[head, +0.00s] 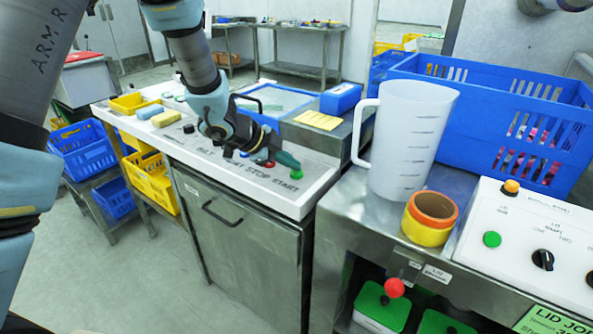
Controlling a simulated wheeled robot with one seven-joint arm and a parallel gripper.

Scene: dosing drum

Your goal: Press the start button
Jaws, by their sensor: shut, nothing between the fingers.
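The green start button (296,174) sits on the white sloped panel top (222,172), above the printed word START. The red stop button (269,164) is just left of it, above the word STOP. My gripper (291,162) reaches in from the upper left, with its dark fingertips shut and empty. The tips are right beside and just above the green button in the picture. I cannot tell whether they touch it. The wrist hides part of the panel behind it.
A clear measuring jug (413,140) and stacked orange and yellow tape rolls (428,218) stand right of the panel. A blue crate (487,120) is behind them. Another control box (530,240) at the right also has a green button (492,239). Floor at the lower left is clear.

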